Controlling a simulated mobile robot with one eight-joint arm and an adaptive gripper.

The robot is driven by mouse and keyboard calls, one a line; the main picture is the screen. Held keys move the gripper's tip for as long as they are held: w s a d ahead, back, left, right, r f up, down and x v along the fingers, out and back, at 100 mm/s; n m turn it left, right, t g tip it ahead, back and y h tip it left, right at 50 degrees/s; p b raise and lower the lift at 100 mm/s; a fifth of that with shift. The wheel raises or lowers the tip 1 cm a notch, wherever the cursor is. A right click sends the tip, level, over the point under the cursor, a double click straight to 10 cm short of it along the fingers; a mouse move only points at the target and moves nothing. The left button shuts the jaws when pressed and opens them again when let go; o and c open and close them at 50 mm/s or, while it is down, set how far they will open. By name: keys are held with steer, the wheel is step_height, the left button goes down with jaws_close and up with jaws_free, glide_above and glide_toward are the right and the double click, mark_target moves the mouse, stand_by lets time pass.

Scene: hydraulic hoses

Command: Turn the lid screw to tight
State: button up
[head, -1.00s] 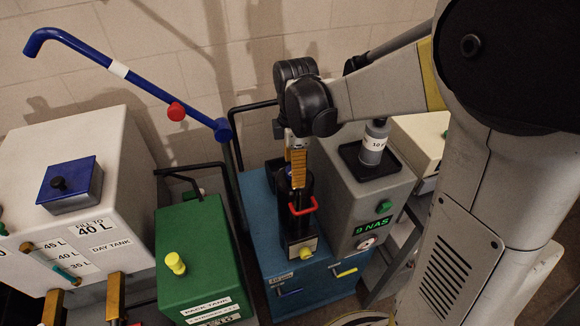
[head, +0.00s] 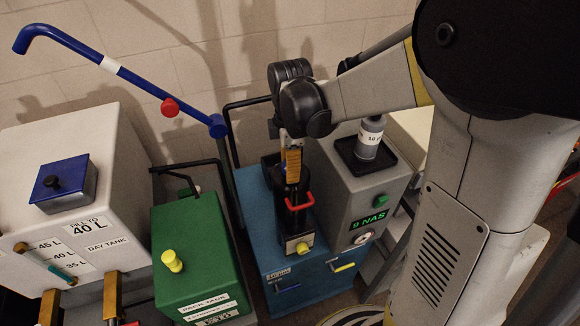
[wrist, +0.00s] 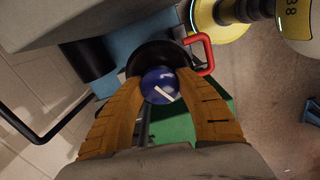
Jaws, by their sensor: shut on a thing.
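The lid screw is a round blue knob (wrist: 161,85) with a white line on its top, in the middle of the wrist view. It sits on the round black top of a dark housing (wrist: 157,57). My gripper (wrist: 162,88) is shut on the knob, one orange finger on each side. In the head view my gripper (head: 292,178) points down onto the black housing (head: 296,222), which has a red handle (head: 299,202). The fingers hide the knob there. The white line runs slantwise; I cannot tell how tight the screw is.
The housing stands on a blue cabinet (head: 253,215). A green pack tank (head: 200,250) and a white day tank (head: 110,135) are to the left. A grey unit (head: 345,200) with a bottle (head: 369,140) is close at right. A blue pipe (head: 75,45) rises behind.

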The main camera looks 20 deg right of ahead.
steer(key=m, duration=0.5)
steer(key=shift+m, duration=0.3)
steer(key=m, duration=1.2)
steer(key=shift+d+m+b, duration=0.1)
steer(key=shift+m+b, duration=0.2)
steer(key=shift+m, duration=0.1)
steer(key=m, duration=0.5)
steer(key=shift+m, duration=0.3)
steer(key=o, duration=1.2)
steer(key=shift+w+d, duration=0.1)
